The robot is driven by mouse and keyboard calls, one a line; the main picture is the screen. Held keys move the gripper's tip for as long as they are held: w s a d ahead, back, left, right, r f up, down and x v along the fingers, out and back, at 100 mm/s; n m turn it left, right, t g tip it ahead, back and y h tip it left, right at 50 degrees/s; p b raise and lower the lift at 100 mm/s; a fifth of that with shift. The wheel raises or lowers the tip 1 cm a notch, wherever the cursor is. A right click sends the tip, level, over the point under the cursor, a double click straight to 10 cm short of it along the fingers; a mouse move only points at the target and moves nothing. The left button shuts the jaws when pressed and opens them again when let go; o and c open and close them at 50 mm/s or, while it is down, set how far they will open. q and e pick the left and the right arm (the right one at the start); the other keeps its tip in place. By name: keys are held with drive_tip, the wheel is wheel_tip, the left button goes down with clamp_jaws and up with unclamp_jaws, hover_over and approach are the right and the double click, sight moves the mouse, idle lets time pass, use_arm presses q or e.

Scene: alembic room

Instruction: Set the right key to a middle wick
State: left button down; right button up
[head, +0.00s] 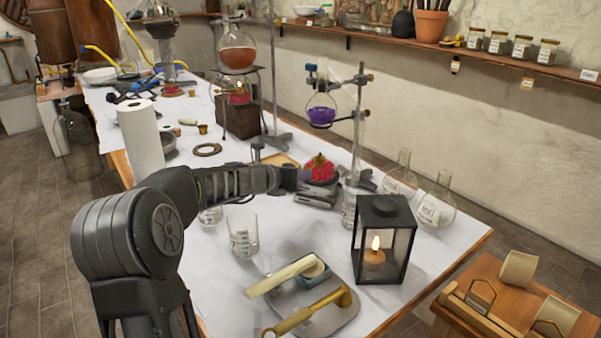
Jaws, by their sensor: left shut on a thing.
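My left arm reaches in from the left, and its gripper (318,192) is at the dark base under the right glass set-up. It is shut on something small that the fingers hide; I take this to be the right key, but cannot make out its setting. A bright red heap-like thing (320,168), perhaps the burner, sits just behind the gripper. Above it a round flask with purple liquid (321,114) hangs from a metal stand (359,130). Farther left, another red thing (238,98) shows under a flask of orange-brown liquid (237,58). No wick can be made out. My right gripper is out of view.
A black lantern with a lit candle (385,205) stands right of the gripper. A glass beaker (243,234) and a grey tray with a brass-handled tool (310,312) are in front. Clear flasks (437,205) stand at the right table edge. A paper roll (141,140) stands left.

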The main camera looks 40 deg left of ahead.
use_arm(q)
drive_tip(key=c, duration=1.5)
unclamp_jaws()
drive_tip(key=v, duration=0.8)
drive_tip(key=shift+p, duration=0.35)
drive_tip(key=shift+f, duration=0.1)
